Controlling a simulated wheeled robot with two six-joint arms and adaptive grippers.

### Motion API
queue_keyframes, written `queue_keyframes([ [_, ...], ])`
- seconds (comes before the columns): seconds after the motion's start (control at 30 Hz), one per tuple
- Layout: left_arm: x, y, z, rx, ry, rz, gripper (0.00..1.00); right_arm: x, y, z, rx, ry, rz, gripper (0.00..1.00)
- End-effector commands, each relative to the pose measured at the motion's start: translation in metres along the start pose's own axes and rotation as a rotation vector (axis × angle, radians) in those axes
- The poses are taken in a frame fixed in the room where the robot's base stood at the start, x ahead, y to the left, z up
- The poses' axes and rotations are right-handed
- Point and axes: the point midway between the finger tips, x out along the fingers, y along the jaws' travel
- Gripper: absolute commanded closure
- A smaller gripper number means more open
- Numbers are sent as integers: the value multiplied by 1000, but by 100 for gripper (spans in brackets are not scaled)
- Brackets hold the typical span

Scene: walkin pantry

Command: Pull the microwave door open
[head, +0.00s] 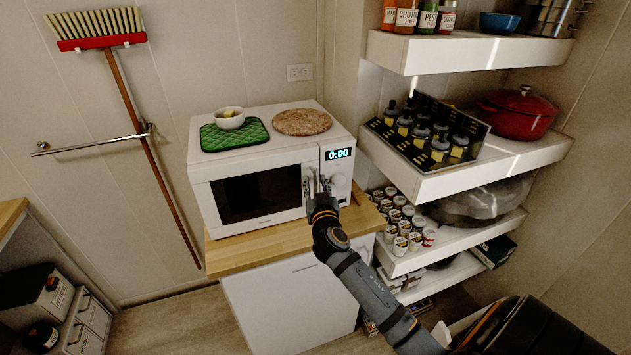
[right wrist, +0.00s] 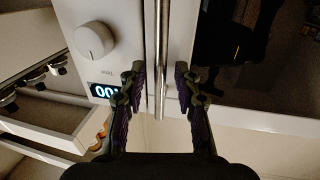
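The white microwave (head: 262,165) stands on a wood-topped cabinet, its dark-windowed door (head: 258,194) shut. Its display reads 0:00. The upright metal door handle (right wrist: 161,50) is at the door's right edge, beside the control panel. My right gripper (head: 318,186) is at the handle in the head view. My left gripper is in neither view.
A green mat (head: 233,136) with a white bowl (head: 229,119) and a round brown trivet (head: 302,122) lie on the microwave. Loaded white shelves (head: 470,178) stand close on the right. A broom (head: 140,112) leans at the left wall. Floor in front of the cabinet's left is clear.

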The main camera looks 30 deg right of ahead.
Motion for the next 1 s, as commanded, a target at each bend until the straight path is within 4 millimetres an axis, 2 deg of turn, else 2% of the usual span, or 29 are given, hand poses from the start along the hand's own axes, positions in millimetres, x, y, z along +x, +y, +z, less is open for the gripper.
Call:
queue_keyframes([
  [0.23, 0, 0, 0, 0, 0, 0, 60, 1, 0, 0, 0, 0, 0, 68],
  [0.5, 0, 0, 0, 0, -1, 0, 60, 1, 0, 0, 0, 0, -1, 100],
  [1.0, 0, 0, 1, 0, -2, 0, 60, 1, 0, 1, 0, 0, -1, 100],
])
